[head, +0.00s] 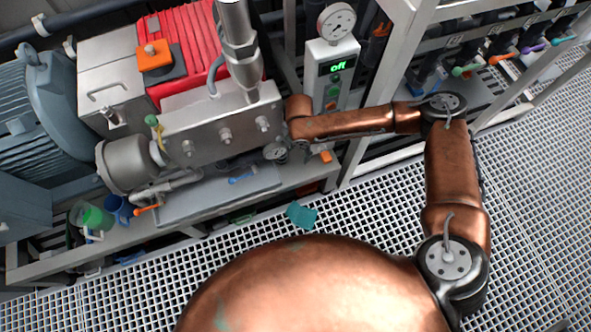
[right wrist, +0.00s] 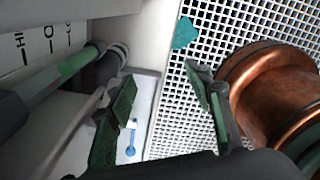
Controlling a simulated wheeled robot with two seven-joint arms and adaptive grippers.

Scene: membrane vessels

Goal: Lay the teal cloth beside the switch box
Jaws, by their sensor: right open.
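The teal cloth (head: 301,214) lies crumpled on the white floor grating, just in front of the machine's lower shelf. It also shows at the top of the right wrist view (right wrist: 185,32). A narrow pale box (head: 331,75) with a green "off" display and buttons, which looks like the switch box, stands upright behind my right forearm. My right gripper (right wrist: 160,100) is open and empty, its two green-padded fingers apart. The cloth is beyond the fingers and untouched. In the head view the fingers are hard to make out beside the machine. My left gripper is out of view.
A metal vessel block (head: 222,130) with pipes fills the left middle. A grey tray (head: 220,196) with a blue-handled tool (head: 241,178) lies below it. Green and blue cups (head: 97,217) stand at left. A valve rack (head: 500,55) is at upper right. The grating at right is clear.

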